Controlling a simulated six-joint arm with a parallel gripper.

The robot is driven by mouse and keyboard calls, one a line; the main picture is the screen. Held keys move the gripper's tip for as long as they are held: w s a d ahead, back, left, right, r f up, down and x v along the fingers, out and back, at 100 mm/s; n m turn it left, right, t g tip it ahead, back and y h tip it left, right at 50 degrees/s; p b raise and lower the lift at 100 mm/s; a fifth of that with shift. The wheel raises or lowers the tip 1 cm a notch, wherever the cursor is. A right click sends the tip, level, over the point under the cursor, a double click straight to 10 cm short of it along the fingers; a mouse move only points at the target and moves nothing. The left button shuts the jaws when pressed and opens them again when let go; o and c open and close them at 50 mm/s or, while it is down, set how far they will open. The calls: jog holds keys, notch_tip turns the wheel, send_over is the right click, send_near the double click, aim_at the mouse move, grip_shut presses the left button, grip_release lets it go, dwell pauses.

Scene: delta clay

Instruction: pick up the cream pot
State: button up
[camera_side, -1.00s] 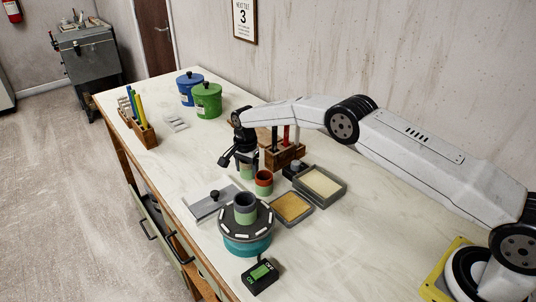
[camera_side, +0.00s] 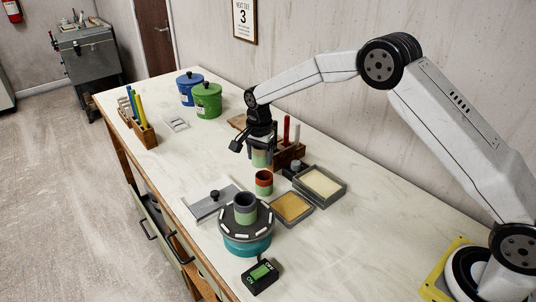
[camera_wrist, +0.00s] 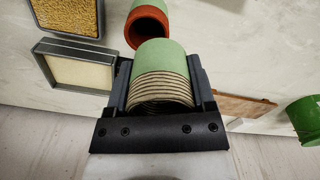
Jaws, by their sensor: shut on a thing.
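The cream pot, cream-ribbed at one end and green at the other, sits between the jaws of my gripper (camera_side: 257,142) in the side view. Its green part (camera_side: 261,158) shows below the fingers, held above the bench. In the wrist view the cream pot (camera_wrist: 162,72) fills the space between the two fingers, its ribbed cream part near the palm and its green part pointing away. My gripper (camera_wrist: 159,85) is shut on it.
A red-and-green pot (camera_side: 264,183) stands on the bench (camera_side: 180,150) close by. A dark grey-and-green pot (camera_side: 245,207) stands on the turntable (camera_side: 247,240). Two trays (camera_side: 320,186) (camera_side: 292,207) and a wooden tool rack (camera_side: 289,156) are to the right. Green (camera_side: 207,100) and blue lidded tubs (camera_side: 188,87) stand behind.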

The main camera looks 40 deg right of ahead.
jog(key=s+r, duration=0.3)
jog(key=s, duration=0.4)
jog(key=shift+s+d+r, duration=0.2)
jog(key=shift+s, duration=0.1)
dwell(0.4)
jog(key=o, duration=0.5)
jog(key=shift+c, duration=0.8)
jog(key=shift+s+a+f, duration=0.1)
jog(key=shift+s+f, duration=0.35)
jog(key=shift+s, duration=0.4)
jog(key=shift+s+a+f, duration=0.1)
jog(key=shift+s+f, duration=0.3)
jog(key=shift+s, duration=0.45)
jog(key=shift+s+a+f, duration=0.1)
jog(key=shift+s+f, duration=0.35)
jog(key=shift+s, duration=0.4)
